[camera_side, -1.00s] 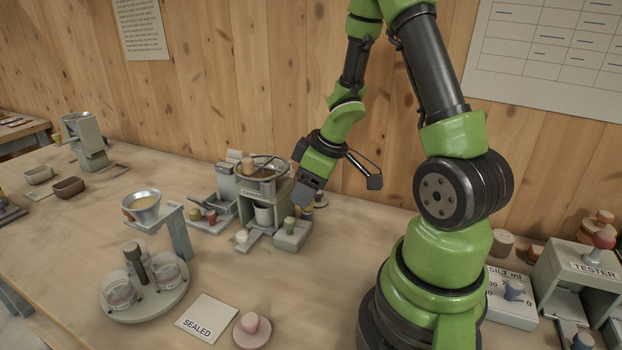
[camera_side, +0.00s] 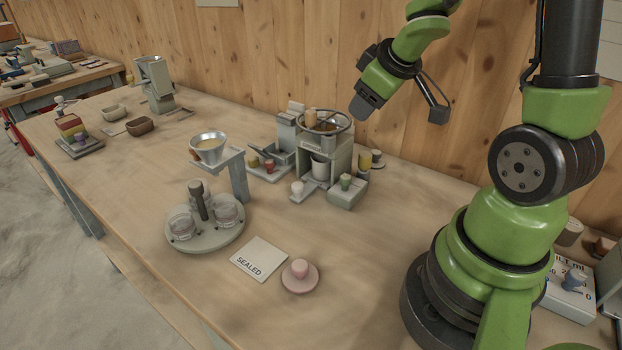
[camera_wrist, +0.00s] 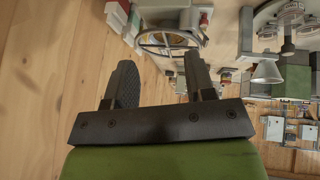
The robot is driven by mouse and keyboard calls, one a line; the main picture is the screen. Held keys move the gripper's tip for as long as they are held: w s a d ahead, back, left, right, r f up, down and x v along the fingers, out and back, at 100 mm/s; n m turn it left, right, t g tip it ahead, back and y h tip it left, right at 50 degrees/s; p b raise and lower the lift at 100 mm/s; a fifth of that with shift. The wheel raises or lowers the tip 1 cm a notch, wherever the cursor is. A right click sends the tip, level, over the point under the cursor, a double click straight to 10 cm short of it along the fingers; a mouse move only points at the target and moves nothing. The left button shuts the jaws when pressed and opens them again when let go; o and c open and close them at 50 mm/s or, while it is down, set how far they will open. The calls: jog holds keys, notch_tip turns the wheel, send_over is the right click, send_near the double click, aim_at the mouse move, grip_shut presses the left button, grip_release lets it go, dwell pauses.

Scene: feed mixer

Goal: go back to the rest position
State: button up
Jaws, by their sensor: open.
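My gripper (camera_side: 362,108) is raised in front of the wood wall in the side view, up and to the right of the grey machine (camera_side: 340,160) with the round ringed bowl (camera_side: 326,122). It touches nothing there. In the wrist view my gripper (camera_wrist: 160,78) shows two dark fingers spread apart with nothing between them. The bowl's ring (camera_wrist: 168,40) lies beyond the fingertips in that view.
A funnel stand (camera_side: 238,175), a round tray (camera_side: 205,238) with glass jars, a SEALED card (camera_side: 258,259) and a pink knobbed disc (camera_side: 300,276) are on the bench. Small bowls (camera_side: 140,125) lie farther left.

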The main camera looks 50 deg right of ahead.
notch_tip(320, 180, up, 7)
jog(key=s+a+m+t+h, duration=0.1)
jog(key=s+a+m+h, duration=0.1)
jog(key=m, duration=0.1)
jog(key=s+a+r+y, duration=0.2)
jog(key=s+a+y, duration=0.1)
jog(key=a, duration=0.4)
jog(key=s+a+r+m+y, duration=0.1)
jog(key=s+a+r+y, duration=0.1)
jog(key=s+a, duration=0.4)
jog(key=shift+a+y, duration=0.8)
